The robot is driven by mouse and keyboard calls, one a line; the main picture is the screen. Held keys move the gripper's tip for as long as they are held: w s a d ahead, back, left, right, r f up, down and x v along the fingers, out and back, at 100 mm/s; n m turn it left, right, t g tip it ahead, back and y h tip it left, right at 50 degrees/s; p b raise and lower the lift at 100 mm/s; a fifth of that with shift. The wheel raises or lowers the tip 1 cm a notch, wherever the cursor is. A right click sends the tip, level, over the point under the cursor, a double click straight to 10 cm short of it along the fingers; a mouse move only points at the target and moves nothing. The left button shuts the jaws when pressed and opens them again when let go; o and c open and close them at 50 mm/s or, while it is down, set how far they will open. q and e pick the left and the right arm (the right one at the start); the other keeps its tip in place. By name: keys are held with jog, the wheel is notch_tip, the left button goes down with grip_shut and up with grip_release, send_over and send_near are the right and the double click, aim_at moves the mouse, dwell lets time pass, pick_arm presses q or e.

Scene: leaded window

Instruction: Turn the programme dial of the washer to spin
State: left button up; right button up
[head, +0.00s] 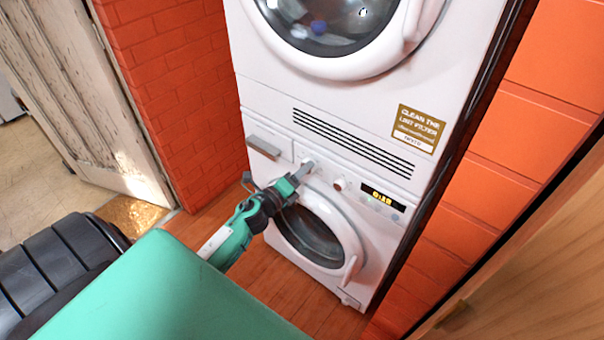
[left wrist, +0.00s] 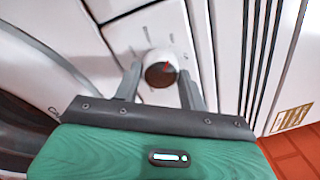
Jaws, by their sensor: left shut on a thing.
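The white washer (head: 374,233) is the lower machine of a stack, with a round door and a control panel above it. My left gripper (head: 302,169) reaches the panel's left part, beside the drawer. In the left wrist view, a round dial (left wrist: 160,74) with a dark face and a red mark sits between the fingers of my left gripper (left wrist: 160,78), which is shut on it. Tick marks surround the dial; I cannot read any labels. In the head view the fingers largely hide this dial. My right gripper is not in view.
A second small knob (head: 339,184) and a lit display (head: 383,198) lie right of the gripper. The drawer handle (head: 263,147) is at left. A dryer (head: 345,70) stands above. Brick walls (head: 170,80) flank the stack. Wooden floor (head: 285,290) lies below.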

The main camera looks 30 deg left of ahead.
pick_arm(q)
jog(key=shift+m, duration=0.5)
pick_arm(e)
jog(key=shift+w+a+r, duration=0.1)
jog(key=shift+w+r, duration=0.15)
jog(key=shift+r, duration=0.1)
pick_arm(q)
jog(key=o, duration=1)
jog(key=shift+c, duration=0.2)
